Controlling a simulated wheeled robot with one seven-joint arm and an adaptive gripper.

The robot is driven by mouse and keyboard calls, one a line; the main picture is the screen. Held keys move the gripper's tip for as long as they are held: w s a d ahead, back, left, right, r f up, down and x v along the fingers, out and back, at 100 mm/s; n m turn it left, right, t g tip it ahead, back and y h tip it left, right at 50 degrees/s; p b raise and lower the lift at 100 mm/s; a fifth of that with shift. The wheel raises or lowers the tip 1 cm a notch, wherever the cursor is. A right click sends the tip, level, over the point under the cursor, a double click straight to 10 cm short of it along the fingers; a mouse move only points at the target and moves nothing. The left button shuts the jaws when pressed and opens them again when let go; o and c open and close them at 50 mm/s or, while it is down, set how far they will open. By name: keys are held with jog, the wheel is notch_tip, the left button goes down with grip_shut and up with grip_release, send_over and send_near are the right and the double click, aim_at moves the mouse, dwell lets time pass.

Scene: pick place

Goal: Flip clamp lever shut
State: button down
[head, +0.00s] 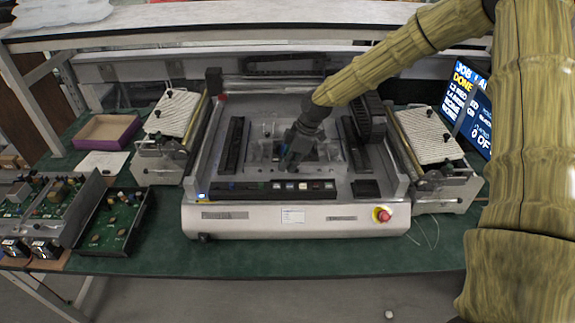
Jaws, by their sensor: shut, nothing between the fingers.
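A grey and white machine (250,218) stands in the middle of the green bench, with a dark recessed bay at its centre. My gripper (290,165) is over this bay, pointing down, with its fingers together and nothing seen between them. I cannot tell whether the fingertips touch anything. The clamp lever cannot be made out clearly; my gripper and wrist cover part of the bay.
Slanted fixtures stand left (165,125) and right (430,140) of the machine. A red button (381,215) sits on its front. Circuit boards (112,220) and a purple-edged tray (105,131) lie at left. A screen (468,100) is at right. A shelf (200,15) spans the back.

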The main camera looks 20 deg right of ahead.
jog(key=shift+r, duration=0.1)
jog(key=p+v, duration=0.6)
jog(key=v, duration=0.3)
jog(key=shift+d+r, duration=0.3)
jog(key=shift+r, duration=0.05)
jog(key=shift+w, duration=0.1)
